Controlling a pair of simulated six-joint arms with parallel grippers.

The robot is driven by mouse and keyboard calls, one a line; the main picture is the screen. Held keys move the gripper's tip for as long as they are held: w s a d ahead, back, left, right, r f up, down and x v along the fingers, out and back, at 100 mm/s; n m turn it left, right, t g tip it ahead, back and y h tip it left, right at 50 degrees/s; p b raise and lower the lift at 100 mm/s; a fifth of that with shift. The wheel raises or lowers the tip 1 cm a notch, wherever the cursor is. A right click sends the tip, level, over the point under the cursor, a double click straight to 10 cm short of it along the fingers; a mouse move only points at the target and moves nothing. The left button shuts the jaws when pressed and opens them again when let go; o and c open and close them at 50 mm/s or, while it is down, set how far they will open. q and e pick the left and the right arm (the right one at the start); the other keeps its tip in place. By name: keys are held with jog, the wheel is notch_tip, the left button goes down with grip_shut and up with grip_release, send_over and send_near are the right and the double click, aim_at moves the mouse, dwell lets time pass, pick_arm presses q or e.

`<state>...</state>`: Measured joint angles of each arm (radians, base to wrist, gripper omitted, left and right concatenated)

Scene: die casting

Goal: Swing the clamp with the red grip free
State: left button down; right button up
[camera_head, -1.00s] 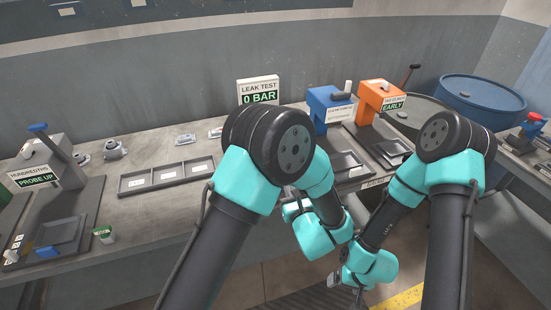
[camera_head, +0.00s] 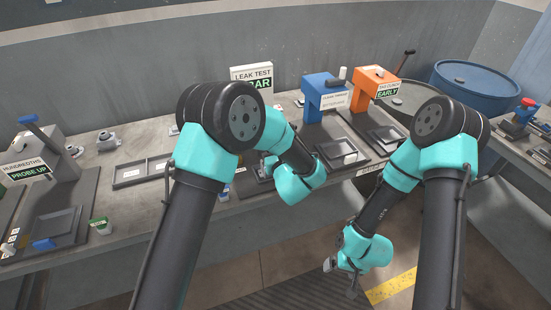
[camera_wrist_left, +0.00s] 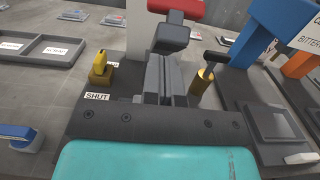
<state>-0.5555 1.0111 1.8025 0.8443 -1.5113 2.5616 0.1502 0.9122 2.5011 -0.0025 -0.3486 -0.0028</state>
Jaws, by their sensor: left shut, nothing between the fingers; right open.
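A red grip (camera_wrist_left: 175,8) on a dark grey clamp head (camera_wrist_left: 170,38) shows at the top of the left wrist view, just beyond my left fingers. My left gripper (camera_wrist_left: 167,62) is shut and empty, with its fingers pointing at the clamp head. I cannot tell whether they touch it. In the head view my left forearm reaches over the bench below the leak test sign (camera_head: 252,78), and the arm hides most of the clamp there. My right gripper (camera_head: 341,273) is open, hanging low in front of the bench over the floor.
A yellow valve handle (camera_wrist_left: 101,68) by a SHUT label (camera_wrist_left: 97,97) stands left of my left fingers. A brass post with a black lever (camera_wrist_left: 203,82) stands right. Blue (camera_head: 322,92) and orange (camera_head: 366,84) stations stand beyond. A divided tray (camera_head: 140,172) lies left.

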pick_arm(q)
jog(key=shift+w+a+r, duration=0.15)
jog(key=shift+w+r, duration=0.2)
jog(key=shift+r, duration=0.1)
jog(key=shift+r, duration=0.1)
jog(key=shift+w+r+g, duration=0.15)
jog(key=shift+r+g, duration=0.05)
jog(key=shift+g, duration=0.1)
